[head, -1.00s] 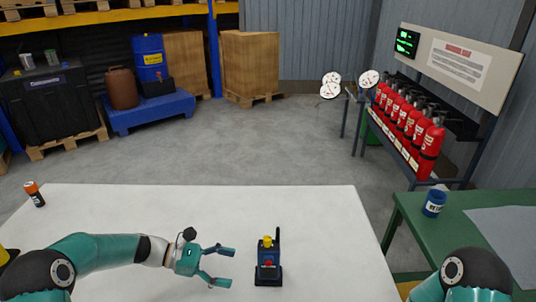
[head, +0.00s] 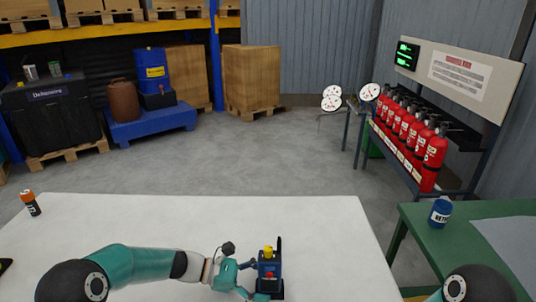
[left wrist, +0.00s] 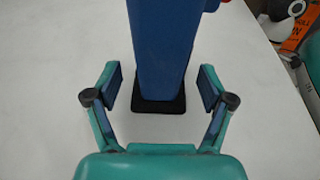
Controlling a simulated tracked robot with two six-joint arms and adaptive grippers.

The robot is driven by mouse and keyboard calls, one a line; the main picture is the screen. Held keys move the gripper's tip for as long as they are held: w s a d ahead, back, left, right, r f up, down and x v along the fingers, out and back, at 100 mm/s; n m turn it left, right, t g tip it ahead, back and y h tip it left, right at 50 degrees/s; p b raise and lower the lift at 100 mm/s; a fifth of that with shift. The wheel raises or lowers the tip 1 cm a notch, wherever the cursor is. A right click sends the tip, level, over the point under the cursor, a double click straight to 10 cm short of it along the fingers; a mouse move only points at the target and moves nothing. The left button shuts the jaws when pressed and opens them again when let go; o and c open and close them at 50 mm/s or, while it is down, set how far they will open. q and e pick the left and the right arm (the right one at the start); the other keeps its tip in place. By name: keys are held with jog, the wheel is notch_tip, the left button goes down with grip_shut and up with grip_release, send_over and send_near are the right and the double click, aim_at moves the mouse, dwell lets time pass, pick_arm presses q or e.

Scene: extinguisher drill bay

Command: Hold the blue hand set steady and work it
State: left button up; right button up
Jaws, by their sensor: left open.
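The blue hand set (head: 268,268) stands upright on the white table, with a yellow knob on top, a red button on its front and a black antenna and base. In the left wrist view its blue body (left wrist: 158,50) rises from the black base between the fingers. My left gripper (head: 254,279) is at its left side, open, with one finger on each side of the body. In the left wrist view both pads of my left gripper (left wrist: 158,90) stand apart from the body, with white gaps. My right gripper is not in view; only part of my right arm shows.
The white table (head: 130,220) is mostly clear, with an orange and black can (head: 30,204) at its far left. A green table (head: 470,212) with a blue can (head: 440,211) stands at the right. Red extinguishers (head: 434,160) line a rack behind it.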

pick_arm(q)
jog(key=shift+d+f, duration=0.1)
jog(key=shift+d, duration=0.25)
jog(key=c, duration=1.3)
jog(key=shift+c, duration=0.5)
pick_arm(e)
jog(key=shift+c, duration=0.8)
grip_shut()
